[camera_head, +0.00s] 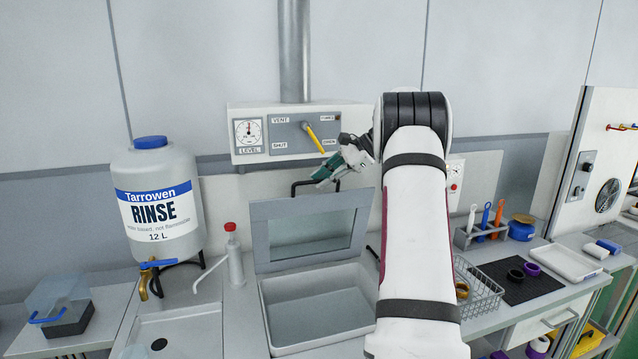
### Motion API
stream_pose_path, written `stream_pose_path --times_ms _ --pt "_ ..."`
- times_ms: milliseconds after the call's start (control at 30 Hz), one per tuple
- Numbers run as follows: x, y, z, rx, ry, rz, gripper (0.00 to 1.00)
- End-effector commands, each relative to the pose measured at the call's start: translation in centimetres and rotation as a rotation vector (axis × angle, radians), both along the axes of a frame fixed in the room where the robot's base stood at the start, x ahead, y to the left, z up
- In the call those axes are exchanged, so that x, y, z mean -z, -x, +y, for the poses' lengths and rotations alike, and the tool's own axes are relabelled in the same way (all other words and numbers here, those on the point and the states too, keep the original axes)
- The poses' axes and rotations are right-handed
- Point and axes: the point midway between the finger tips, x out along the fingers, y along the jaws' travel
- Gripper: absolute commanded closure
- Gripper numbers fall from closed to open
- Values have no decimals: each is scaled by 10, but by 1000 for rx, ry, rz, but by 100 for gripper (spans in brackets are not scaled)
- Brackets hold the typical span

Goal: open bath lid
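The bath (318,338) is a pale grey rectangular basin in the bench in the middle, and its inside shows. Its lid (259,240), a grey frame around a window, stands raised and nearly upright along the basin's back edge. A dark bar handle (296,187) shows at the lid's top edge. My gripper (326,173), dark with green on its fingers, is at this handle, just below the yellow vent lever. Whether its fingers touch or enclose the handle is too small to tell. My white arm covers the right side of the bath.
A control panel (283,141) with a gauge and yellow lever (314,138) is on the back wall. A wire basket (484,300), dark mat (536,289) and tool holder (466,238) are right.

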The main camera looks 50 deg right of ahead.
Motion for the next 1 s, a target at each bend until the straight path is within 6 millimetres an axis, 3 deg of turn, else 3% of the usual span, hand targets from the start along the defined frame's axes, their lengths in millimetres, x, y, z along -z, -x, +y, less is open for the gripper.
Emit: stream_pose_path --times_ms 400,600,900,1000 --pt "-51 52 -37 3 3 -1 82" --pt "-62 62 -44 2 2 -1 82" --pt "-63 64 -44 1 1 0 82" --pt "-63 61 -42 -4 9 3 100"
